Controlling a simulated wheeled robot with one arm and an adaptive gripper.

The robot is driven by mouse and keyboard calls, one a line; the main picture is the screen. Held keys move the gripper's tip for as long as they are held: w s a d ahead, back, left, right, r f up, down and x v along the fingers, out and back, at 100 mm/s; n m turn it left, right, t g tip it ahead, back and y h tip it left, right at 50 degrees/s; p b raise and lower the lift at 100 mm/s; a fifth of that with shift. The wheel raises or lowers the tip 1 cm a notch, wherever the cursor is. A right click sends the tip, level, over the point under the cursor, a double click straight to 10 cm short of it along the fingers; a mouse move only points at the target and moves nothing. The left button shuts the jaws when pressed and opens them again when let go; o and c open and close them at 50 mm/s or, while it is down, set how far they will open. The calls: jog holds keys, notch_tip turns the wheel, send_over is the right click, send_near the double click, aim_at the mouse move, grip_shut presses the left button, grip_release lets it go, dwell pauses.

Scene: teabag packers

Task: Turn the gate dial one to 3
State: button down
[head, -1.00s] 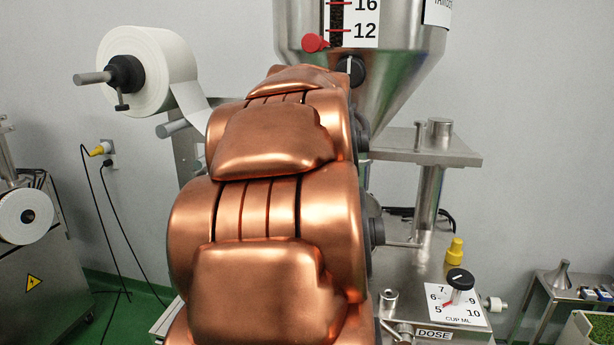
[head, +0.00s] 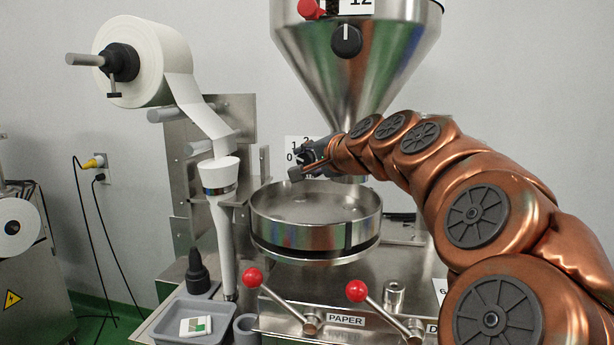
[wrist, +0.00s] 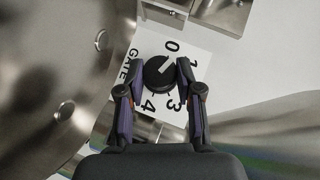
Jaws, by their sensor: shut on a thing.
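The gate dial (wrist: 156,80) is a round black knob with a white pointer line, on a white plate (wrist: 127,72) marked GATE. In the wrist view I read 0, 1, 3 and 4 around it; the place of the 2 is behind a finger. The pointer aims up and right, between 0 and 1. My gripper (wrist: 161,70) is shut on the knob, one finger on each side. In the head view my gripper (head: 308,160) reaches the plate (head: 291,144) from the right and mostly hides the dial.
A steel hopper (head: 375,75) with another black dial (head: 346,40) hangs above my arm. A round steel pan (head: 310,215) lies just below my gripper. Two red-knobbed levers (head: 280,301) (head: 382,310) stand in front. A paper roll (head: 160,65) is at the left.

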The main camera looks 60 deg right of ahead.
jog(key=shift+f+m+t+b, duration=0.35)
jog(key=shift+m+t+b, duration=0.45)
jog(key=shift+b, duration=0.45)
jog(key=shift+r+m+t+h+b, duration=0.1)
jog(key=shift+m+t+h+b, duration=0.3)
jog(key=shift+m+t+b, duration=0.4)
jog(key=c, duration=0.8)
grip_release()
jog(key=shift+s, duration=0.1)
jog(key=shift+o, duration=0.2)
jog(key=shift+v, duration=3.75)
